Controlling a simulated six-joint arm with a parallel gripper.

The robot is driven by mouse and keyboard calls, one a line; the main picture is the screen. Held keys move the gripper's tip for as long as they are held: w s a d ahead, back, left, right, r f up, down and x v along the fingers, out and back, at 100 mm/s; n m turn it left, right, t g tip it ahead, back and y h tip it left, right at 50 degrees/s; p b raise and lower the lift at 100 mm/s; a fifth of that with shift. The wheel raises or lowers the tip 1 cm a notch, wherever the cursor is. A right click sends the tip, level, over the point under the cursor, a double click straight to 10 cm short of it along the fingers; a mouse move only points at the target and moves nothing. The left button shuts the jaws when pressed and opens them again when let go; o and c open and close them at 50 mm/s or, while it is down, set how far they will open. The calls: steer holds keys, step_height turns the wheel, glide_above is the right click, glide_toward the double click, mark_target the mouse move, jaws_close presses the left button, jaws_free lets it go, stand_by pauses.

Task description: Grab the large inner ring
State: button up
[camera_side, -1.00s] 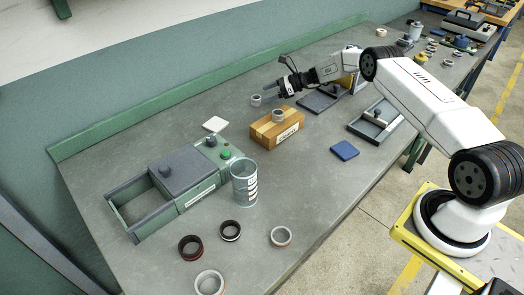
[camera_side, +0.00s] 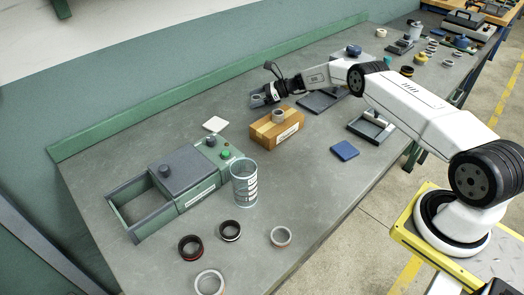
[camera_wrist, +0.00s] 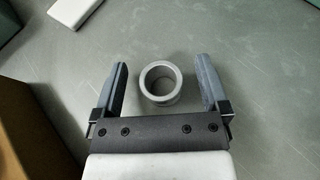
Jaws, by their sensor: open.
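A short grey ring (camera_wrist: 161,101) stands on the bench with its hole facing up. In the wrist view it sits between the two fingers of my gripper (camera_wrist: 161,64), with a gap on each side. My gripper is open and does not touch it. In the side view my gripper (camera_side: 257,99) is low over the bench around this ring, which is mostly hidden there. Another grey ring (camera_side: 279,117) sits on a wooden block (camera_side: 264,133). I cannot tell by looks which ring is the large inner one.
The wooden block stands close to my gripper; its brown side (camera_wrist: 30,130) shows at the wrist view's left. A green machine (camera_side: 185,175), a clear cylinder (camera_side: 244,185) and several rings, including a dark red one (camera_side: 190,258), are nearer the front.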

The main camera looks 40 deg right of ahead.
jaws_close()
steer(key=shift+r, duration=0.15)
stand_by(0.4)
steer(key=shift+r, duration=1.55)
steer(key=shift+s+a+r, duration=0.1)
steer(key=shift+s+r, duration=0.8)
steer(key=shift+r, duration=0.05)
steer(key=s+a+r, duration=0.2)
steer(key=s+r, duration=0.5)
steer(key=s, duration=0.5)
steer(key=shift+r, duration=0.35)
steer(key=shift+a, duration=0.1)
